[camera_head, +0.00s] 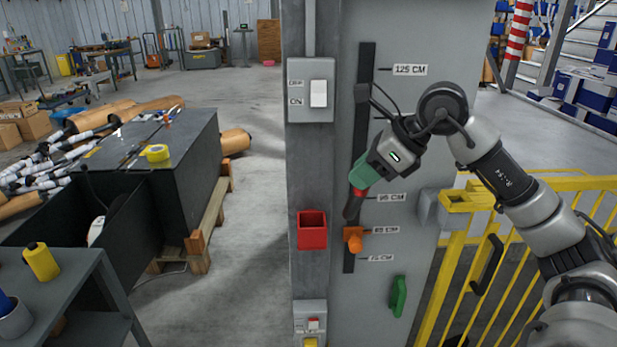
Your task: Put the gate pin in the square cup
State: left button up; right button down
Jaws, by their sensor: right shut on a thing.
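My right gripper (361,181), with a green section near its jaws, points down and left in front of the black strip on the grey panel. It is shut on a red and dark piece, which I take to be the gate pin (353,207); the jaws hide part of it. The piece hangs just above an orange fitting (353,239) on the strip; I cannot tell whether they touch. The square cup (312,231) is red, open at the top and fixed to the grey post, left of and a little below the gripper. My left gripper is not in view.
A switch box (310,90) sits on the post above the cup. A green handle (398,296) is on the panel below right. A yellow gate (480,270) stands beside my right arm. A dark crate and a grey table with a yellow bottle (41,262) are left.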

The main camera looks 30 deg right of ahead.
jog(key=w+a+f+g+p, duration=0.1)
jog(key=w+a+f+p, duration=0.1)
jog(key=w+a+f+h+p, duration=0.1)
jog(key=w+a+f+p, duration=0.1)
jog(key=w, duration=0.1)
jog(key=w+a+f+g+h+p, duration=0.1)
jog(key=w+a+f+p, duration=0.1)
jog(key=w+f, duration=0.1)
jog(key=shift+w+g+p, duration=0.1)
jog(key=shift+g+p, duration=0.2)
jog(key=shift+p, duration=0.05)
dwell(0.5)
jog(key=shift+f, duration=0.15)
jog(key=c, duration=0.9)
grip_release()
